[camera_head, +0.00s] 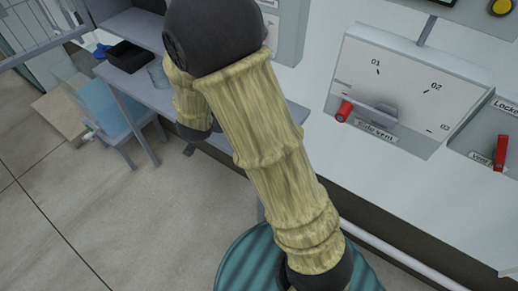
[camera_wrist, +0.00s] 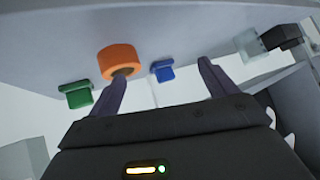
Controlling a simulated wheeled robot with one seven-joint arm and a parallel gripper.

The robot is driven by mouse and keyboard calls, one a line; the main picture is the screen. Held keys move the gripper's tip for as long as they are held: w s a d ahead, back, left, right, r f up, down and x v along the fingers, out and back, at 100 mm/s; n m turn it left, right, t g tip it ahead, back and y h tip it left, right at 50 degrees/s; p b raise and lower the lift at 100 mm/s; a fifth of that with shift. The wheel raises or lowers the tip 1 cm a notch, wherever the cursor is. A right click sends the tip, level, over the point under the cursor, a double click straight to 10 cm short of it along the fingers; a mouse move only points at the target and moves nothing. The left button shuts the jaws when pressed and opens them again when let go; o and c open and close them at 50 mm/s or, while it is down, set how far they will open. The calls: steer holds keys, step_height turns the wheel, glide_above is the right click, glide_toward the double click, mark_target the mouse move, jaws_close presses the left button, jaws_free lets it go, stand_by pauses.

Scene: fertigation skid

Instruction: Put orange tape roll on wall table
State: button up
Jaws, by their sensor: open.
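The orange tape roll (camera_wrist: 119,60) shows in the wrist view, by the tip of the left finger, against a pale grey surface. The finger overlaps its lower edge, and I cannot tell whether they touch. My gripper (camera_wrist: 164,72) is open, its two dark fingers spread with nothing held between them. The head view does not show the roll or the fingers; my arm covers part of the scene. A grey-blue table (camera_head: 150,92) along the wall stands at upper left in the head view. I take the grey surface (camera_wrist: 200,25) in the wrist view to be its top.
A green object (camera_wrist: 76,94) and a blue object (camera_wrist: 162,71) flank the roll. A clear container (camera_wrist: 250,46) and a black bin (camera_wrist: 284,38) are at right; the bin (camera_head: 130,57) also shows on the table. A blue chair (camera_head: 106,103) stands beside the table. A panel (camera_head: 400,85) is at right.

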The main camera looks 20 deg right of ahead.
steer(key=s+d+r+n+g+y, duration=0.1)
steer(key=s+d+n+g, duration=0.2)
steer(key=s, duration=0.6)
steer(key=s+d+r+n+g+y, duration=0.1)
steer(key=s+d+r+n+g, duration=0.1)
steer(key=s+d, duration=0.4)
steer(key=s+n+g, duration=0.1)
steer(key=s, duration=0.3)
steer(key=shift+d+r+g+y, duration=0.15)
steer(key=shift+r+g+y, duration=0.1)
steer(key=shift+g+y, duration=0.05)
steer(key=shift+s, duration=0.1)
steer(key=w+p+v, duration=0.3)
steer(key=p+v, duration=1)
steer(key=shift+r, duration=0.4)
